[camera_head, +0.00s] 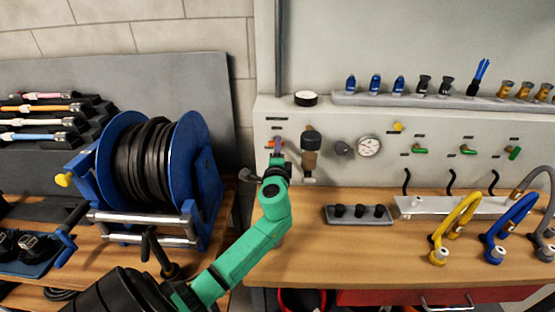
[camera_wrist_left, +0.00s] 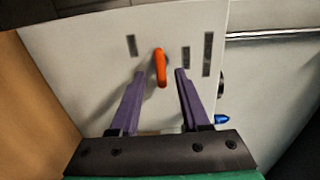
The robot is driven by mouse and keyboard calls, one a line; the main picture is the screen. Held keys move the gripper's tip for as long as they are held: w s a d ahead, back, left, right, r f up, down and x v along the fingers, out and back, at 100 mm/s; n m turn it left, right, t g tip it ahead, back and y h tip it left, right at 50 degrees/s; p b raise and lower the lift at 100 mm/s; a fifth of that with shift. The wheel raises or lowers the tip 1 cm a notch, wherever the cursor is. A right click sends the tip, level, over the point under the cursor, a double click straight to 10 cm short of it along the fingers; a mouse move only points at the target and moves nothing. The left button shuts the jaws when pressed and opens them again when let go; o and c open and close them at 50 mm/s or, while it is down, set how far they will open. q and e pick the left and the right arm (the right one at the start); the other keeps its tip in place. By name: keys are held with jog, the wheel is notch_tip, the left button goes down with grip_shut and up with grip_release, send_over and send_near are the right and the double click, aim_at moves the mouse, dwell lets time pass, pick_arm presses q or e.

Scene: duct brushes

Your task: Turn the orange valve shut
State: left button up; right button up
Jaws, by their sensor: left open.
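The orange valve (camera_wrist_left: 160,67) shows in the left wrist view as a small lever handle on a pale panel. Its handle hangs nearly straight down in that picture. My left gripper (camera_wrist_left: 160,73) is open, with its two purple fingers on either side of the handle and a gap on both sides. In the head view my left gripper (camera_head: 277,150) is close to the left end of the wall panel, and it and the wrist largely hide the valve there. My right gripper is not in view.
A filter unit (camera_head: 311,140) and a round gauge (camera_head: 369,147) are on the panel (camera_head: 470,175), right of my gripper. A blue hose reel (camera_head: 200,165) stands close on the left. A grey tray (camera_head: 359,221) with black knobs lies on the bench (camera_head: 320,258).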

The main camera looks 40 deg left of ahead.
pick_arm(q)
jog(key=b+v, duration=0.3)
jog(key=v, duration=1.1)
jog(key=shift+d, duration=0.1)
